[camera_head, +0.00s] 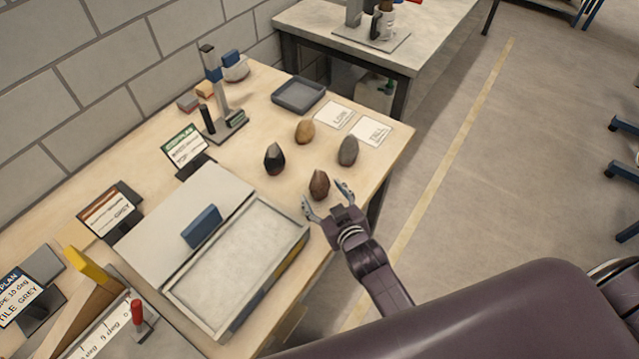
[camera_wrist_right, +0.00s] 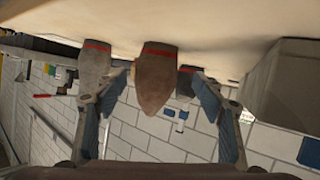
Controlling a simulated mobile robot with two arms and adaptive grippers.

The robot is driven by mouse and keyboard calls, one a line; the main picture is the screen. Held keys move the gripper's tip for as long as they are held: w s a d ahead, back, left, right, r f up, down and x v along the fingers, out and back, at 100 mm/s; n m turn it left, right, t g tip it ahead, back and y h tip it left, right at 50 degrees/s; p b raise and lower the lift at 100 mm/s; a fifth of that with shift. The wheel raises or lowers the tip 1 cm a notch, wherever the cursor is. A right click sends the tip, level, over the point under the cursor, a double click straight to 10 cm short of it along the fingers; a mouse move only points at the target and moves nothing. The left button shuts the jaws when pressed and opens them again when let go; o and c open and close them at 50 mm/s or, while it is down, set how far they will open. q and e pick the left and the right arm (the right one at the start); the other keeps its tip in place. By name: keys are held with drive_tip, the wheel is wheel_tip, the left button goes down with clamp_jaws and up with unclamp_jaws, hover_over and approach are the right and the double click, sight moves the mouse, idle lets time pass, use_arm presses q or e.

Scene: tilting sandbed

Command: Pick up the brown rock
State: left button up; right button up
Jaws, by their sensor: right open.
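The brown rock (camera_head: 319,184) stands upright on the wooden table near its right edge in the head view. My right gripper (camera_head: 325,195) is open, with its two fingers reaching toward the brown rock from the near side. In the right wrist view, which looks upside down, the brown rock (camera_wrist_right: 157,75) shows between the open fingers of the right gripper (camera_wrist_right: 160,100). A gap shows between the rock and the fingers in the wrist view. Whether a finger touches it in the head view I cannot tell. My left gripper is not in view.
A black rock (camera_head: 274,158), a tan rock (camera_head: 305,131) and a grey rock (camera_head: 348,150) stand close by. A sand tray (camera_head: 301,239) lies to the left of the gripper. White cards (camera_head: 371,131) and a dark empty tray (camera_head: 299,94) lie farther back.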

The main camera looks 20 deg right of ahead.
sight(323, 191)
drive_tip(key=shift+d+p+x, duration=0.15)
drive_tip(key=shift+x, duration=0.95)
drive_tip(key=shift+d+p+x, duration=0.1)
drive_tip(key=shift+p+x, duration=0.05)
drive_tip(key=shift+x, duration=0.95)
drive_tip(key=c, duration=1.5)
drive_tip(key=shift+c, duration=0.6)
drive_tip(key=shift+r, duration=0.15)
